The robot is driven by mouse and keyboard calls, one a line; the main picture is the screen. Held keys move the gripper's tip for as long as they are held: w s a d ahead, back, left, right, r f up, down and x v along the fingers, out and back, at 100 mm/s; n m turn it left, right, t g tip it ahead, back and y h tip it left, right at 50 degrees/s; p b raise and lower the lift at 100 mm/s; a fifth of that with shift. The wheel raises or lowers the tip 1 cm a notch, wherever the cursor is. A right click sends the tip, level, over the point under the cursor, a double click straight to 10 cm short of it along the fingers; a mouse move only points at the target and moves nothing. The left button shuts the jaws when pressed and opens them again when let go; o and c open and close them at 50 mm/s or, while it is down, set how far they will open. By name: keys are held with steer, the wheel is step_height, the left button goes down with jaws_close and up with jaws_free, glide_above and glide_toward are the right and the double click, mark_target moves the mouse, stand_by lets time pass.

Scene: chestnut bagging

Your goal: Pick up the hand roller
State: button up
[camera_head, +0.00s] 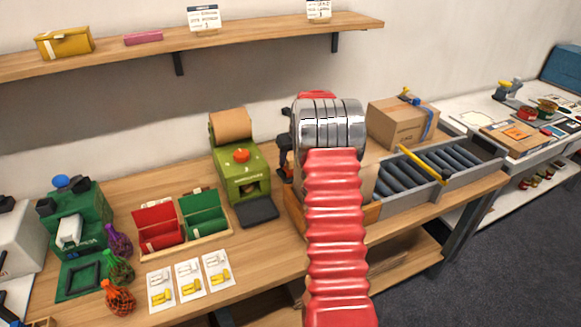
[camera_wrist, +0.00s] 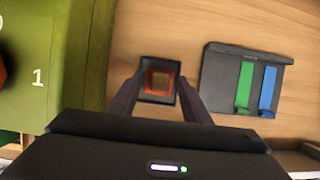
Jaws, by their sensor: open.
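My gripper (camera_wrist: 159,82) is open in the wrist view, its two dark fingers apart. Between and just beyond the fingertips is a small black block (camera_wrist: 157,63) with a square reddish-brown face. I cannot tell whether this is the hand roller, or whether the fingers touch it. No other thing in view is clearly a hand roller. In the head view my red arm and its metal-banded joint cover the middle of the bench and hide the gripper's fingertips.
A green machine (camera_wrist: 38,60) stands close on the left in the wrist view. A dark holder (camera_wrist: 220,75) with green and blue strips lies to the right. In the head view, a roller conveyor (camera_head: 485,147) and a cardboard box (camera_head: 392,124) are right of my arm.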

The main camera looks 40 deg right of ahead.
steer(key=shift+x, duration=0.75)
steer(key=shift+c, duration=0.4)
steer(key=c, duration=0.7)
steer(key=shift+r, duration=0.1)
step_height(320, 180, up, 28)
stand_by(0.5)
